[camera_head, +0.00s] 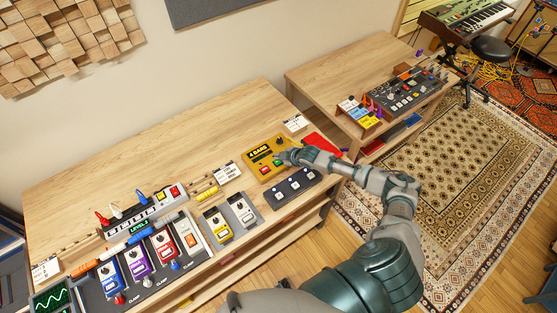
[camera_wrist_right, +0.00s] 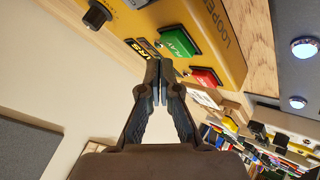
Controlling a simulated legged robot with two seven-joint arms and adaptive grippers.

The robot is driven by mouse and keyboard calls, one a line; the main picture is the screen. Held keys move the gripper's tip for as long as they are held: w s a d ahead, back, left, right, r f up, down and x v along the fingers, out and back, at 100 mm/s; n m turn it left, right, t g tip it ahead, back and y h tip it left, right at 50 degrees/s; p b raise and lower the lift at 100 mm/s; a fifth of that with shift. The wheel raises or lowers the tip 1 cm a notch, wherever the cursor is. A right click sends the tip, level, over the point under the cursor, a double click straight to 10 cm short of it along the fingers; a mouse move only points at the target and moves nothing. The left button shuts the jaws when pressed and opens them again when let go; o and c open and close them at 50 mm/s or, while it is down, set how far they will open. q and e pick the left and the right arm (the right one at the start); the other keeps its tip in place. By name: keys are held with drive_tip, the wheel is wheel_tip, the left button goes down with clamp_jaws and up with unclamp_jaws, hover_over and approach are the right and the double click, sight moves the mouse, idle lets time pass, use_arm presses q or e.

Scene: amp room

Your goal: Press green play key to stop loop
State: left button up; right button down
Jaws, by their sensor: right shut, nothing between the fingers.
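The yellow looper (camera_head: 258,147) sits near the right end of the long wooden bench; its yellow casing fills the top of the right wrist view (camera_wrist_right: 150,15). Its green PLAY key (camera_wrist_right: 180,43) and a red key (camera_wrist_right: 204,78) show side by side there. My right gripper (camera_head: 283,157) reaches in from the right over the looper's right side. In the right wrist view its fingertips (camera_wrist_right: 160,70) are together and empty, just beside the green key. I cannot tell whether they touch it. My left gripper is not in view.
Grey and yellow pedals (camera_head: 217,223) stand to the left. A red flat item (camera_head: 322,146) lies to the right. The bench's back strip is clear.

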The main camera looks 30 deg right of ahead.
sight(279, 162)
wheel_tip(279, 162, up, 5)
drive_tip(key=p, duration=0.4)
drive_tip(key=shift+p, duration=0.35)
idle(0.7)
